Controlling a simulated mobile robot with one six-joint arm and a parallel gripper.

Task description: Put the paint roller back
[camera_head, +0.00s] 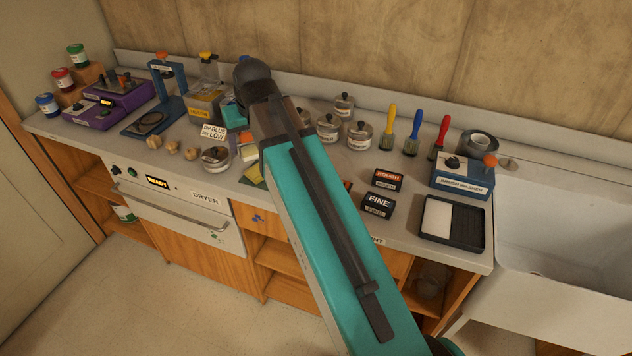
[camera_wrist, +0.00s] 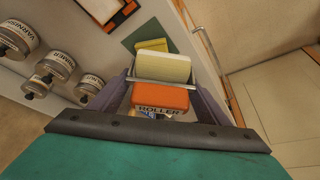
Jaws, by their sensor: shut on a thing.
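The paint roller shows in the wrist view with a cream roller sleeve (camera_wrist: 162,68), a wire frame and an orange handle block (camera_wrist: 160,97) with lettering that seems to read ROLLER. My gripper (camera_wrist: 161,84) is shut on it, with a purple finger on each side. In the head view my arm hides most of the gripper. An orange patch and a pale sleeve (camera_head: 249,152) show just left of the arm, near the counter's front edge; they seem to be the roller. I cannot tell whether it touches the counter.
A yellow sponge (camera_head: 253,173) on a green sheet lies near the roller. Lidded tins (camera_head: 360,135), ROUGH and FINE blocks (camera_head: 377,205), brushes (camera_head: 412,133), a brush washer (camera_head: 462,176) and a black tray with a white pad (camera_head: 481,232) stand to the right. The sink (camera_head: 560,225) is far right.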

